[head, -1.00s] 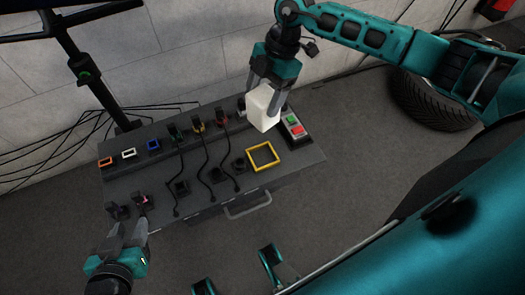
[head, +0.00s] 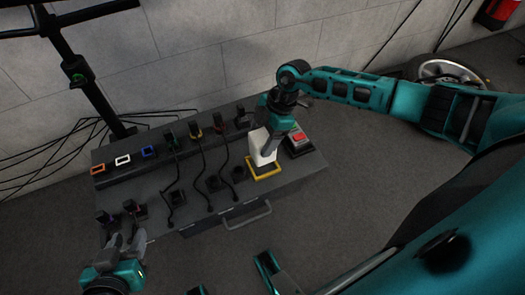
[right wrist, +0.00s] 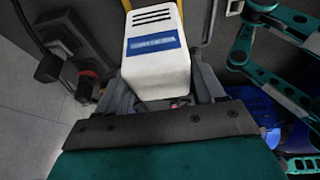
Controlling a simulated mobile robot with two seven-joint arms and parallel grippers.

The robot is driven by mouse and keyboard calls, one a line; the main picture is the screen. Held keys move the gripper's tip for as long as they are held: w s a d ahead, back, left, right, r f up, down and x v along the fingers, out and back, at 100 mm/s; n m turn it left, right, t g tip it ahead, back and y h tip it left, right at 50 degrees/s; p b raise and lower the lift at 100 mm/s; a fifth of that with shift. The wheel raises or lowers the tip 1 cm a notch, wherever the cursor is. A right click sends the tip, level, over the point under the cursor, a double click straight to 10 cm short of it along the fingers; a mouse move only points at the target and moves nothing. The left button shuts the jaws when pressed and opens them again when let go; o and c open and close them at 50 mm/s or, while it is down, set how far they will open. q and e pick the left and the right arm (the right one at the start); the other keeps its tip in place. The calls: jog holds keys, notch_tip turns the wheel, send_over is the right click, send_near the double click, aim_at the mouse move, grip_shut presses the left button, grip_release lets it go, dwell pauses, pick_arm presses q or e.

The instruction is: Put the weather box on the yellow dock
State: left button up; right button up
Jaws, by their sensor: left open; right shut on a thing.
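The weather box (head: 262,146) is a white upright block in the head view. In the right wrist view the box (right wrist: 155,62) shows dark vents and a blue label. My right gripper (head: 270,145) is shut on it. The yellow dock (head: 264,175) is a square yellow frame at the right of the grey bench top. The box is over the dock's rear part; I cannot tell whether it touches the bench. Part of the yellow dock (right wrist: 181,22) shows behind the box in the right wrist view. My left gripper (head: 127,241) is open and empty near the bench's front left corner.
The grey bench (head: 215,212) carries orange, white and blue frames (head: 123,160) at left and several plugs with black cables (head: 205,165) in the middle. A box with a red button (head: 299,139) stands right of my right gripper. A drawer handle (head: 247,215) juts from the front.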

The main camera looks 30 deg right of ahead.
notch_tip(320, 180, down, 5)
jog(key=shift+f+b, duration=0.1)
jog(key=shift+b, duration=0.75)
jog(key=o, duration=1.3)
jog(key=shift+c, duration=0.2)
